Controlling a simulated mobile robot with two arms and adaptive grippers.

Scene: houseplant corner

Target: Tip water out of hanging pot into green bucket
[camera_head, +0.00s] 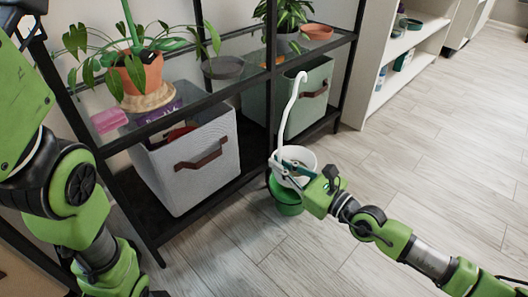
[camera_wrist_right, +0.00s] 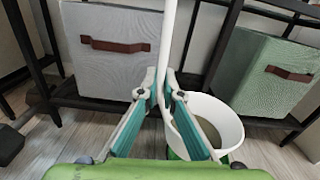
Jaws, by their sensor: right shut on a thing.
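The white hanging pot (camera_head: 306,158) has a long white hanger with a hooked top (camera_head: 298,85). My right gripper (camera_head: 285,163) is shut on the hanger's stem, which runs up between its fingers in the wrist view (camera_wrist_right: 165,88). The pot (camera_wrist_right: 228,120) is just right of the fingers there, its inside brownish; I cannot make out water. The green bucket (camera_head: 287,208) is on the floor directly below the pot, mostly covered by it. A sliver of the bucket shows under the pot in the wrist view. My left arm shows, but its gripper is out of view.
A black shelf rack (camera_head: 228,88) stands close behind, with potted plants above and a grey fabric bin (camera_head: 190,185) and a green fabric bin (camera_head: 300,112) below. A white bookcase (camera_head: 385,75) is at the back right. The wooden floor at right is clear.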

